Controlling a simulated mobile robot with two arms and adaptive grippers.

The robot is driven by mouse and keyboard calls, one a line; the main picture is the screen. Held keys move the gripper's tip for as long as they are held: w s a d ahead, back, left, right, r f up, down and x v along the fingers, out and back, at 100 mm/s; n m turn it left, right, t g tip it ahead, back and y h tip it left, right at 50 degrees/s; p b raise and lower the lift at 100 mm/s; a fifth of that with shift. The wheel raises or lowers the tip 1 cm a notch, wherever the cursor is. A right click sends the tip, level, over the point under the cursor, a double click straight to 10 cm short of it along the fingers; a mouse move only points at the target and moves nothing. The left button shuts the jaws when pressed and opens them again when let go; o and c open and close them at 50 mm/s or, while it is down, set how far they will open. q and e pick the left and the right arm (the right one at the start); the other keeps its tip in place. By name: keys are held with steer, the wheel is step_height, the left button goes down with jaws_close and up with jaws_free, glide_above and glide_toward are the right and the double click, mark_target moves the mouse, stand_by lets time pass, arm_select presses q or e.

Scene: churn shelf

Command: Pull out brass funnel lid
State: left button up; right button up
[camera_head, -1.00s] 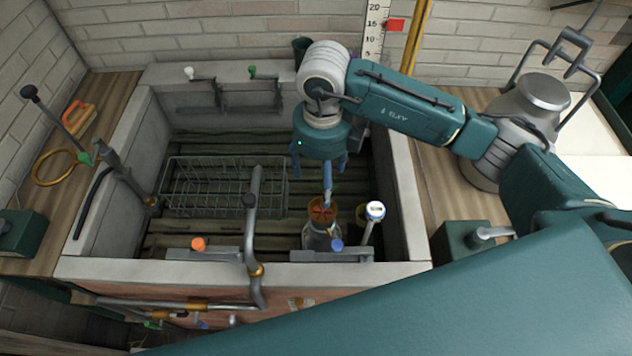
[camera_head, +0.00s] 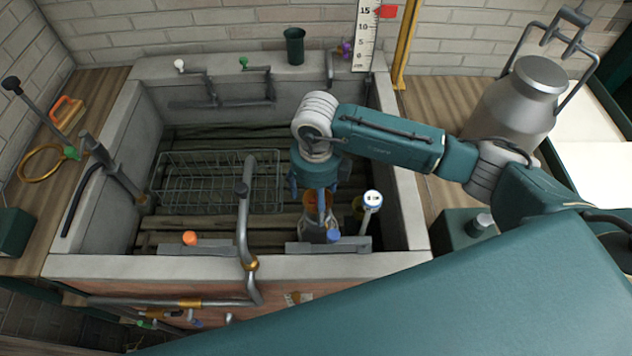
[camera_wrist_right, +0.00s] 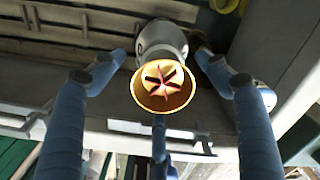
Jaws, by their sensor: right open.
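The brass funnel lid (camera_head: 312,198) sits on a grey jar-like vessel (camera_head: 316,234) at the front of the sink. In the right wrist view the lid (camera_wrist_right: 162,85) is a round brass cup with a pale centre, dark slots and a red star shape inside; the vessel (camera_wrist_right: 162,42) shows behind it. My right gripper (camera_head: 318,192) is directly above the lid and partly hides it. In the wrist view its blue fingers (camera_wrist_right: 160,80) are spread around the lid, open, with nothing gripped. I cannot tell whether any finger touches it. My left gripper is not in view.
A wire basket (camera_head: 215,181) stands left in the stone sink (camera_head: 118,262). A bent pipe tap (camera_head: 244,215) rises left of the vessel. A metal churn (camera_head: 510,110) stands on the right counter.

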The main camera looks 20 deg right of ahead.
mark_target(316, 204)
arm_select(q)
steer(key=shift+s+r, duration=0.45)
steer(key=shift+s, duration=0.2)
arm_select(e)
steer(key=shift+f, duration=1.6)
